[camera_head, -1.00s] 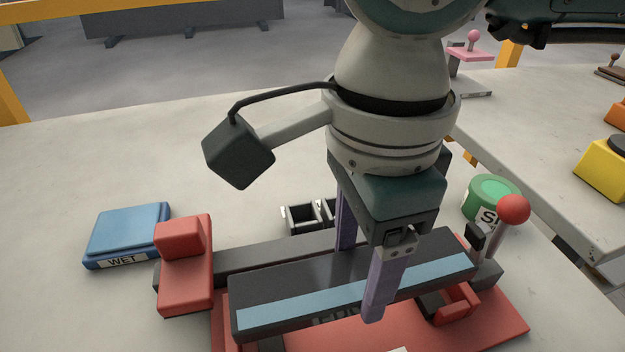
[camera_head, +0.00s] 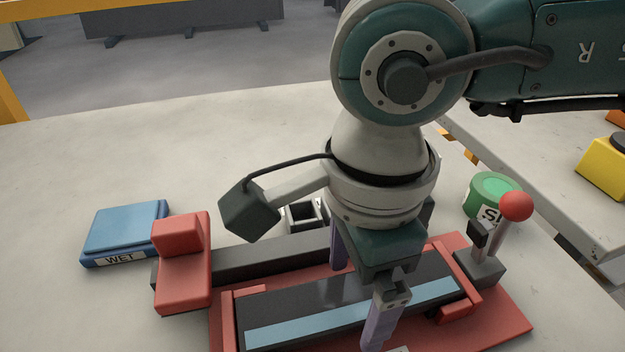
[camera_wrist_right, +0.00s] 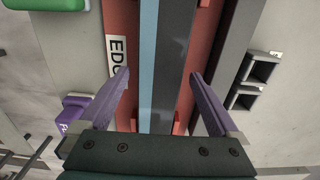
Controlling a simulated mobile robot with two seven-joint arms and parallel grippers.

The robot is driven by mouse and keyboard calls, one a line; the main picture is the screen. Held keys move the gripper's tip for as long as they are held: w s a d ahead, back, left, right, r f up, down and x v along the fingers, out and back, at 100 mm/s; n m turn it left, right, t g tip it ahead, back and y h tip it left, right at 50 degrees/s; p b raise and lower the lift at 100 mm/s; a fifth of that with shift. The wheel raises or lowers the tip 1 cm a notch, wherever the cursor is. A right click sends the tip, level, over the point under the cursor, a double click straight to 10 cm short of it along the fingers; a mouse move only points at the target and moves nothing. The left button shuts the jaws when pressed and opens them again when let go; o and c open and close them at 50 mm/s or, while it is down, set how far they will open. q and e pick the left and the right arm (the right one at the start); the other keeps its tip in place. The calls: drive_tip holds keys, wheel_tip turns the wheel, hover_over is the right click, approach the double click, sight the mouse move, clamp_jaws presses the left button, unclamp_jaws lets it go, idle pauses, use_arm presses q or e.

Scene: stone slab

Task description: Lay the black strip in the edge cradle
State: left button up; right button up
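The black strip (camera_head: 318,304), dark with a light blue band along its near side, lies lengthwise in the red edge cradle (camera_head: 497,322), between its red end pieces. My right gripper (camera_head: 357,300) is above the strip's middle, with one purple finger on the far side and one on the near side. In the right wrist view, the strip (camera_wrist_right: 172,60) runs between the spread fingers of the gripper (camera_wrist_right: 160,75), with a gap on each side. The gripper is open. My wrist hides part of the strip. My left gripper is not in view.
A red clamp block (camera_head: 183,270) on a dark bar (camera_head: 270,258) stands at left behind the cradle. A blue WET pad (camera_head: 126,230) is further left. A red-knobbed lever (camera_head: 515,206) and a green round container (camera_head: 488,192) stand at right. A small dark bin (camera_head: 303,216) is behind.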

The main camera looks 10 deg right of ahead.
sight(354, 295)
drive_tip(key=shift+r, duration=0.1)
wheel_tip(354, 295, up, 12)
drive_tip(key=shift+p, duration=0.35)
drive_tip(key=shift+r, duration=0.1)
idle(0.3)
